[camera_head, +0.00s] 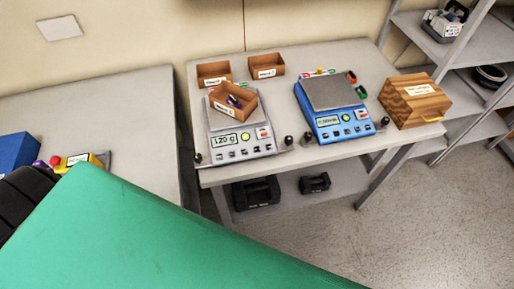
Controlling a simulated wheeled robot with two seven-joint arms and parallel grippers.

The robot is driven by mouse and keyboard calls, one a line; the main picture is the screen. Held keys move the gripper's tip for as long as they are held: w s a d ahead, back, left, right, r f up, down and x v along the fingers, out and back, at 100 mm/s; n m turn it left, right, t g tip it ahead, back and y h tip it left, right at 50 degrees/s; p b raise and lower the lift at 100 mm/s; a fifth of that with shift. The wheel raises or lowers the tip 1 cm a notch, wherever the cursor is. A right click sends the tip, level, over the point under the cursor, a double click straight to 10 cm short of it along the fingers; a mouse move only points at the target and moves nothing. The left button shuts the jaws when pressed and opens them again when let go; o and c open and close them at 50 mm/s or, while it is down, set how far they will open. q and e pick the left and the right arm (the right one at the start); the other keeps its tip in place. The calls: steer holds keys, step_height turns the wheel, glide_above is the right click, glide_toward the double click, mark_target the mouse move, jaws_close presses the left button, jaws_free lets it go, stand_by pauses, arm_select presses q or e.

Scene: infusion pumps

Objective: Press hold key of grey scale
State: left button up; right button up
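The grey scale (236,150) stands at the left part of the middle table. Its lit display (225,139) appears to read 120 g. A yellow round key (245,136) and an orange-red key (263,132) show on its front panel, with a row of small keys below. The key labels are too small to read. A brown open box (234,102) with small coloured items in it sits turned at an angle on the scale's pan. Neither gripper shows in the head view.
A blue scale (334,127) stands right of the grey one, with a wooden box (413,101) beyond it. Two brown bins (213,74) (266,65) stand behind. Small dark knobs stand along the table's front edge. A large green surface fills the near foreground.

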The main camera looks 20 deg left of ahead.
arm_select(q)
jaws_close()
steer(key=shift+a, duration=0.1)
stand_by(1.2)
